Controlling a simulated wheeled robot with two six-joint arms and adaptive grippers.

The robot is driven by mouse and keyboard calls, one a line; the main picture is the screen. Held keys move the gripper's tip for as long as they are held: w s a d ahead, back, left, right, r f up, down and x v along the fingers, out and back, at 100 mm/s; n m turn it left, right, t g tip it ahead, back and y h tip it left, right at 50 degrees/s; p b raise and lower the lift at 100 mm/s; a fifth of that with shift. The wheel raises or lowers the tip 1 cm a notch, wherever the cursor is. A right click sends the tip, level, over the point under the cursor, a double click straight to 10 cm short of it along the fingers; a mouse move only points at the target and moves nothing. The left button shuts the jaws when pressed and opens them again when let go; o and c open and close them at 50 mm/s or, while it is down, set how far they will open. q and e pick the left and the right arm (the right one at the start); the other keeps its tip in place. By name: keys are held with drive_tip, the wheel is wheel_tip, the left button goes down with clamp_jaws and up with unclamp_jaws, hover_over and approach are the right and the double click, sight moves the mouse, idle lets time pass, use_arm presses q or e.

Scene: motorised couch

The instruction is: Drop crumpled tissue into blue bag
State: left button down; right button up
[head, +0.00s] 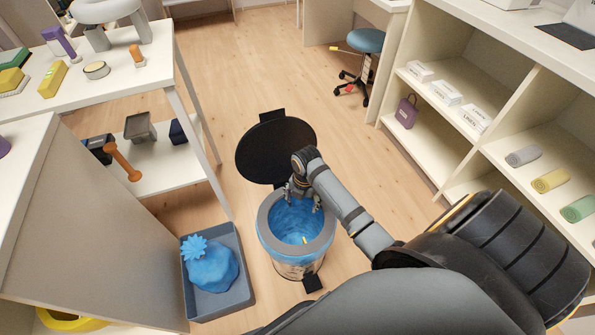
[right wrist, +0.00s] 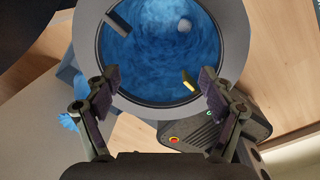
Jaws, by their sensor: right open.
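The blue bag (head: 296,222) lines a round bin with a grey rim (head: 265,232) on the floor; its black lid (head: 275,150) stands open. The bag's inside fills the top of the right wrist view (right wrist: 150,60). A small pale grey-white ball (right wrist: 184,25), which looks like the crumpled tissue, is inside the bag's outline, low in the bag. My right gripper (head: 303,200) is above the bin's mouth. In the right wrist view the right gripper (right wrist: 158,90) has its fingers wide apart with nothing between them. My left gripper is not in view.
A yellow piece (right wrist: 189,86) and a dark piece (right wrist: 117,22) also show against the bag. A grey crate (head: 219,306) with a tied blue bundle (head: 212,268) stands left of the bin. White shelving (head: 470,150) is at the right; a blue stool (head: 366,40) stands behind.

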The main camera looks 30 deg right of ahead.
wheel_tip(320, 180, up, 6)
drive_tip(key=shift+s+d, duration=0.15)
drive_tip(key=shift+s, duration=0.1)
